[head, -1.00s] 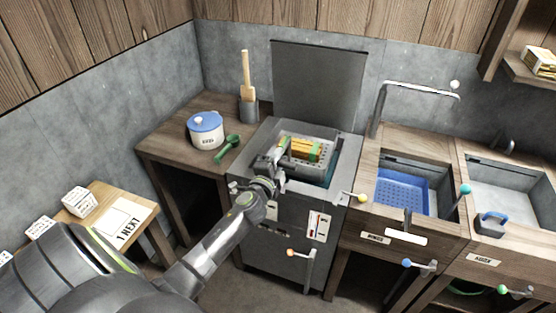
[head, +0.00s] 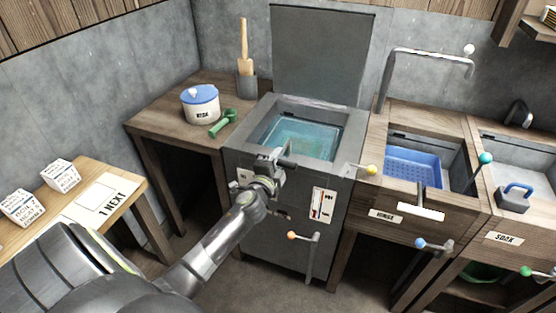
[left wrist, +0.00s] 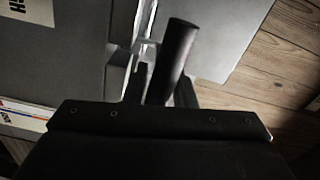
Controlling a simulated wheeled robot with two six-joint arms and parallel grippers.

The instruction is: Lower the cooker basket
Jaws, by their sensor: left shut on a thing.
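The grey cooker (head: 255,215) stands in the middle with its lid (head: 320,55) up against the back wall. Its well holds teal water (head: 295,135). The cooker basket sits low, under the water, and only a faint outline of it shows. My left gripper (head: 278,163) is at the cooker's front rim, shut on a dark handle. The left wrist view shows this dark round handle (left wrist: 174,58) between the fingers; I take it for the basket's handle. My right gripper is out of view.
A lever with a yellow knob (head: 371,170) sticks out at the cooker's right. An orange-knobbed lever (head: 292,236) is on the front. The rinse sink with a blue basket (head: 412,168) is to the right. A white pot (head: 201,104) stands on the left table.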

